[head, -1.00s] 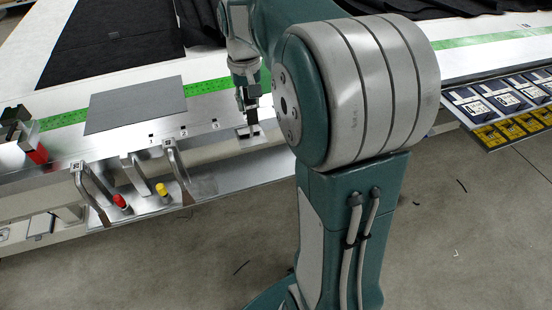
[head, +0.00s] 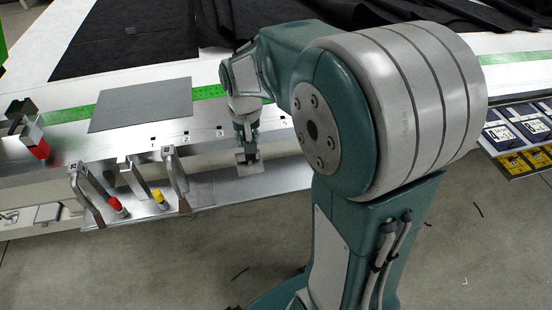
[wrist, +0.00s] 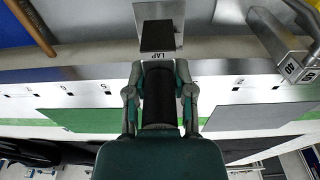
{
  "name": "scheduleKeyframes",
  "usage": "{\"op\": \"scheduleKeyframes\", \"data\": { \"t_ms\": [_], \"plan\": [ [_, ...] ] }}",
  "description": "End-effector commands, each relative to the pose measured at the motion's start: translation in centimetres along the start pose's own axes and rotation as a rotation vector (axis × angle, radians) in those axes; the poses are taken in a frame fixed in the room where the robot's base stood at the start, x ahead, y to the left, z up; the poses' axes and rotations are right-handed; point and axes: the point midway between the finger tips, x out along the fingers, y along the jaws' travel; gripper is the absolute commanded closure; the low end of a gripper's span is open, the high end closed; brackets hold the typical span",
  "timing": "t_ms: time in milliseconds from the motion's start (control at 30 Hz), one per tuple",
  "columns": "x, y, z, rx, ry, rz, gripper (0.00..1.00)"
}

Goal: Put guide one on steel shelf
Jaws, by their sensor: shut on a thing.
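My gripper (head: 248,148) is shut on a small metal guide plate with a dark grip block. The guide (head: 247,166) appears in the head view over the steel shelf (head: 275,184) below the table's front edge; whether it touches the shelf cannot be told. In the wrist view my gripper (wrist: 160,78) points at the dark block, and the guide (wrist: 160,11) shows as a flat grey plate labelled LAP. The fingertips' contact is partly hidden by the block and my wrist.
Two metal handled pieces (head: 90,192) and (head: 175,172) stand on the shelf's left part, with a red-capped (head: 117,206) and a yellow-capped item (head: 160,198) near them. A grey sheet (head: 143,104) lies on the table. The shelf's right part looks clear.

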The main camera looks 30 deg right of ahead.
Motion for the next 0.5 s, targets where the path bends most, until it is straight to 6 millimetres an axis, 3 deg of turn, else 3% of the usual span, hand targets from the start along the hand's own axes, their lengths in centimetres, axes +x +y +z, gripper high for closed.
{"op": "scheduleKeyframes", "data": {
  "t_ms": [133, 300, 500],
  "plan": [
    [1.7, 3.6, -0.5, 0.009, -0.004, -0.003, 1.0],
    [4.7, 5.5, -0.5, 0.004, -0.004, 0.001, 1.0],
    [6.3, 6.5, -0.5, 0.0, -0.001, 0.003, 1.0]
  ]
}}
